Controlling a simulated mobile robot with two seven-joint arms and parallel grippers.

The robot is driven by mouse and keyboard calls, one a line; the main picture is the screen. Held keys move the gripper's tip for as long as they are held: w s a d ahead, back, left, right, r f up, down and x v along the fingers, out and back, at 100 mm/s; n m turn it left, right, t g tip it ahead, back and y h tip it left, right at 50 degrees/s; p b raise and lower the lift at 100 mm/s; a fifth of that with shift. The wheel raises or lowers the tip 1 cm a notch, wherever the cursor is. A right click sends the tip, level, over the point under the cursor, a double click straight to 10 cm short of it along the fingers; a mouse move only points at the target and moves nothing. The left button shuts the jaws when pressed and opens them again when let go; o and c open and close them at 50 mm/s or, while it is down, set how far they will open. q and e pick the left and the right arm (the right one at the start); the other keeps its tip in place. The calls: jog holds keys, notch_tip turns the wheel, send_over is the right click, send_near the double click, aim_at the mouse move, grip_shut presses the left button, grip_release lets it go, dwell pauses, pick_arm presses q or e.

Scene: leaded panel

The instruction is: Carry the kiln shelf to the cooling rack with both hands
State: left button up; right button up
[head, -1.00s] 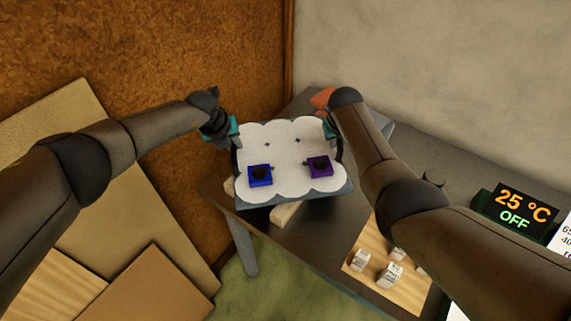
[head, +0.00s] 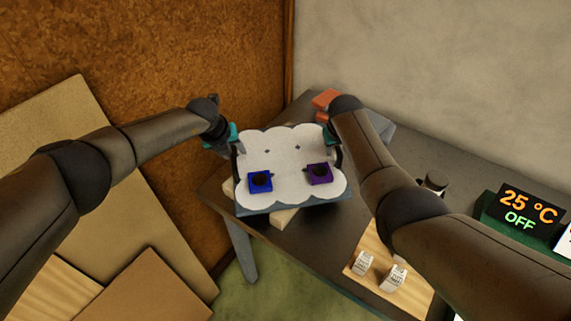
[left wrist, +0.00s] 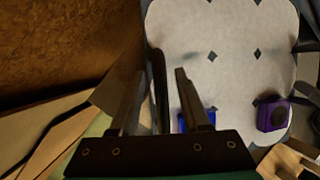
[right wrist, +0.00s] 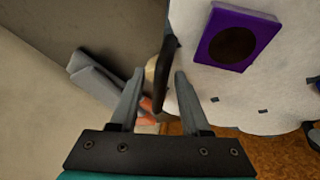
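The kiln shelf (head: 268,207) is a grey slab under a white scalloped sheet, over the left end of the grey table. A blue square piece (head: 260,183) and a purple one (head: 319,174), each with a dark round middle, sit on it. My left gripper (left wrist: 160,72) is at the shelf's left handle (left wrist: 158,90), fingers apart on either side of it. My right gripper (right wrist: 158,72) is likewise open around the right handle (right wrist: 168,55). Pale blocks (head: 285,217) show beneath the shelf. I cannot identify a cooling rack.
The grey table (head: 320,238) carries a wooden board (head: 375,268) with labelled white blocks, a dark display (head: 520,212) reading 25 °C OFF, and orange blocks (head: 326,98) behind. A brown wall (head: 190,60) and leaning boards (head: 130,240) are at left. Green floor shows in front.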

pick_arm(q)
jog(key=shift+w, duration=0.1)
pick_arm(e)
jog(key=shift+w, duration=0.1)
pick_arm(q)
jog(key=v, duration=1.2)
pick_arm(e)
jog(key=v, duration=1.2)
dwell(0.4)
jog(key=shift+a, duration=0.1)
pick_arm(q)
jog(key=shift+a+f, duration=0.1)
dwell(0.3)
